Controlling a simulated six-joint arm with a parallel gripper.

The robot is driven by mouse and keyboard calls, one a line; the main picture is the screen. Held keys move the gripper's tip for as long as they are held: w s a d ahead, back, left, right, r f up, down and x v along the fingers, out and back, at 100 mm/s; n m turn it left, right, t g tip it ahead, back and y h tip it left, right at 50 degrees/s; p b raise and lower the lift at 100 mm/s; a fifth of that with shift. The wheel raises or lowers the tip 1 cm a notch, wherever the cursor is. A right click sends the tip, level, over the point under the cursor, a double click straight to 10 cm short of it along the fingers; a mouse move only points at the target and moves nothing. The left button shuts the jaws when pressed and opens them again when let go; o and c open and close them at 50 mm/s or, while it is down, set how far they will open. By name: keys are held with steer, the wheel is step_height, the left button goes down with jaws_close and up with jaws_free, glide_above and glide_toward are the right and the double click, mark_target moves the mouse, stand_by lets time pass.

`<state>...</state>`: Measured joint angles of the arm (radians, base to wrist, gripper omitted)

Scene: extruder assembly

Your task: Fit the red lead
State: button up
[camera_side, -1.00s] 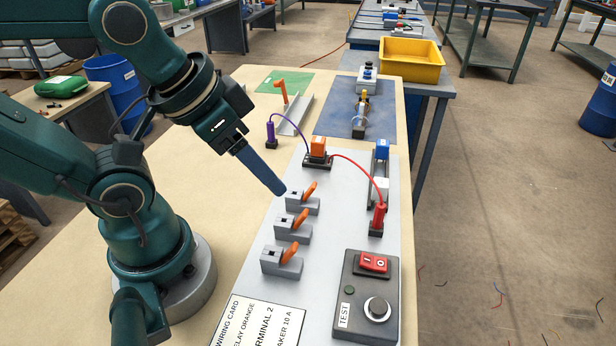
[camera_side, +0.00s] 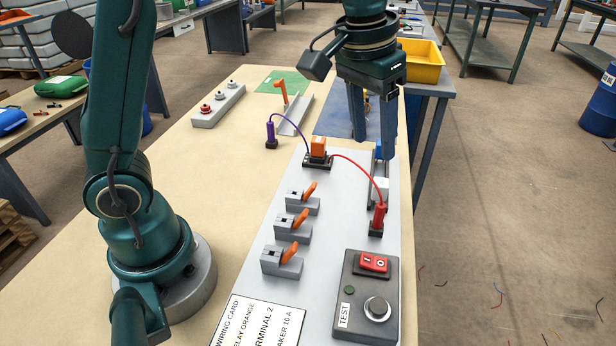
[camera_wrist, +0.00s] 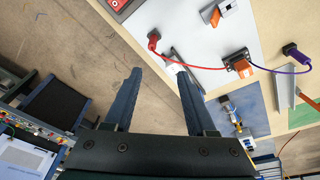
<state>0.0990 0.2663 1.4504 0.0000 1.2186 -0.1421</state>
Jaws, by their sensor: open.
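The red lead is a red cable (camera_side: 357,167) arching from the orange block (camera_side: 318,147) in its black base to a red plug (camera_side: 379,216). The plug stands upright at a small black base (camera_side: 376,230) on the board's right side; whether it is seated there I cannot tell. In the wrist view the red plug (camera_wrist: 154,38) lies beyond the fingertips, with the cable (camera_wrist: 195,64) running right. My gripper (camera_side: 374,146) is open, pointing down, above and behind the plug near the rail with the blue and white blocks. In the wrist view nothing is between its fingers (camera_wrist: 159,74).
A purple plug (camera_side: 270,133) stands left of the board with its cable to the orange block. Several orange-lever clamps (camera_side: 293,224) line the board's left side. A grey test box (camera_side: 366,290) with a red switch sits in front. The bench left of the board is mostly clear.

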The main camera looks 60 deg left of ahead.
steer(key=g, duration=0.2)
glide_above(381, 205)
steer(key=f, duration=0.6)
steer(key=shift+w+a+f, duration=0.1)
steer(key=shift+w+a, duration=0.05)
steer(key=shift+w, duration=0.05)
steer(key=f, duration=0.6)
steer(key=shift+s+d+f, duration=0.1)
steer(key=shift+s+d, duration=0.1)
steer(key=shift+s, duration=0.05)
steer(key=shift+f, duration=0.7)
jaws_close()
